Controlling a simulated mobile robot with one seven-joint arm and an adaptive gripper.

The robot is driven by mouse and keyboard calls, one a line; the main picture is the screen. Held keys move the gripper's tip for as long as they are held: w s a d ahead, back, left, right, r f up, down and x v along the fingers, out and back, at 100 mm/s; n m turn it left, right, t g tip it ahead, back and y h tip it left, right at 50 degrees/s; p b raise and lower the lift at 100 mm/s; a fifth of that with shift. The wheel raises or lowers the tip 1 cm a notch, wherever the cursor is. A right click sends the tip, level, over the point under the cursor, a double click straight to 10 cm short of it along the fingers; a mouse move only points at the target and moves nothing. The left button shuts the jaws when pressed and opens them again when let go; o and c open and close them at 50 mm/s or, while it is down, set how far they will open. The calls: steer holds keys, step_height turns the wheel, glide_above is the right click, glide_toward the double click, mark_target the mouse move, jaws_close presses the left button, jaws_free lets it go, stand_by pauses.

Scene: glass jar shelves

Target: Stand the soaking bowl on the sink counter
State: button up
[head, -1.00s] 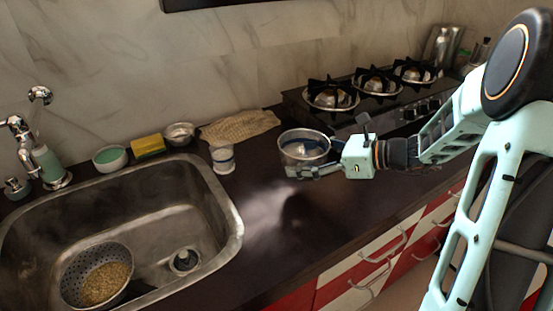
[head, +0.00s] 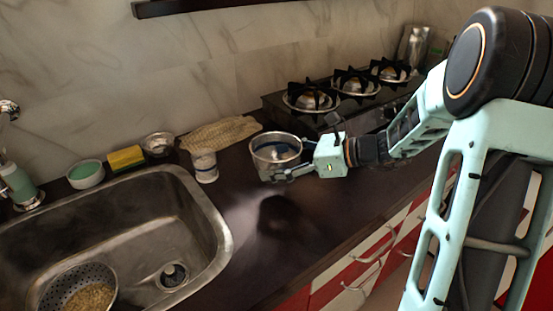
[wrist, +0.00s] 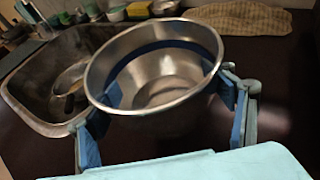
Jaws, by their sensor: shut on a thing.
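The soaking bowl is a round steel bowl (head: 274,152) with a blue band inside. My gripper (head: 284,172) is shut on it and holds it above the dark sink counter (head: 300,215), with a dark shadow on the counter below and in front. In the wrist view the bowl (wrist: 160,75) sits between the two blue-padded fingers (wrist: 165,115). It is empty and looks roughly upright, tilted a little in that view. The gap under its base is hard to judge.
The steel sink (head: 215,225) holds a colander (head: 75,290) with grain. Behind it stand a green-filled bowl (head: 86,174), a yellow sponge (head: 126,158), a small metal bowl (head: 158,144) and a white cup (head: 204,166). A cloth (head: 222,133) and stove (head: 345,100) lie behind. The front counter is clear.

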steer(key=b, duration=0.3)
glide_above(277, 191)
steer(key=shift+w+f, duration=0.1)
steer(key=shift+f, duration=2.55)
steer(key=shift+f, duration=0.6)
steer(key=o, duration=2.2)
steer(key=shift+c, duration=0.2)
steer(key=c, duration=0.3)
